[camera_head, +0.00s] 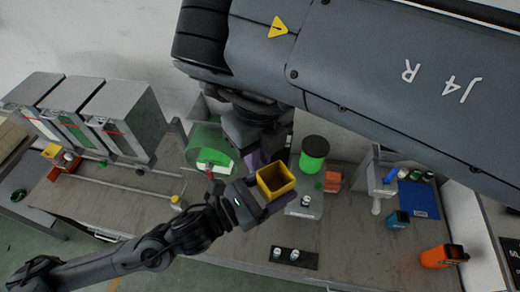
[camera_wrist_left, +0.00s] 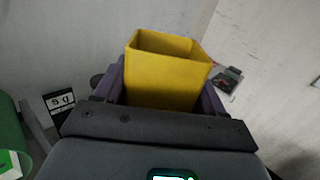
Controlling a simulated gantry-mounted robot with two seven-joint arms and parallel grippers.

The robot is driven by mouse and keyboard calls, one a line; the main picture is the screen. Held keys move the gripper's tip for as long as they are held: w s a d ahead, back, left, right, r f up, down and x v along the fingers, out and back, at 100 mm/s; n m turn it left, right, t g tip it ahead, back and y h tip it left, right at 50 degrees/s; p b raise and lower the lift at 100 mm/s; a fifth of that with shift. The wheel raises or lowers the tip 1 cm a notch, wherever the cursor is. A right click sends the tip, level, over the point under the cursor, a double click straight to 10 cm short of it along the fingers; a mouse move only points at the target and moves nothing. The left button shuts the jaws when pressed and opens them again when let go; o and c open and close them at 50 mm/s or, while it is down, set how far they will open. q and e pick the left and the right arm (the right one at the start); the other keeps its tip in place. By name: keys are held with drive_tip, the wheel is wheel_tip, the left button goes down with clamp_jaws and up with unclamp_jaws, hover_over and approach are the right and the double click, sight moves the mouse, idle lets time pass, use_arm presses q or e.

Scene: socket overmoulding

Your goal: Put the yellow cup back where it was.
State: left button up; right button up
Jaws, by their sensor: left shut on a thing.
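The yellow cup (camera_head: 276,181) is a square, open-topped box, held above the bench near the middle of the head view. My left gripper (camera_head: 266,190) is shut on it. In the left wrist view the cup (camera_wrist_left: 165,72) sits between the two purple fingers, its opening facing up and slightly tilted, and its inside looks empty. My right gripper (camera_head: 254,156) hangs just behind the cup in the head view, very close to it. Its fingertips are mostly hidden, so its opening does not show. I cannot tell whether it touches the cup.
A green cylinder (camera_head: 314,152) and an orange block (camera_head: 333,181) stand right of the cup. A black strip with small round parts (camera_head: 294,258) lies in front. A blue tray (camera_head: 418,199) and an orange container (camera_head: 443,255) are at right. Grey cabinets (camera_head: 122,118) stand at left.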

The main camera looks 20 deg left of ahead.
sight(260, 187)
drive_tip(key=f, duration=1.1)
drive_tip(key=shift+s+d+f, duration=0.15)
drive_tip(key=shift+d, duration=0.1)
clamp_jaws()
use_arm(q)
drive_tip(key=o, duration=1.7)
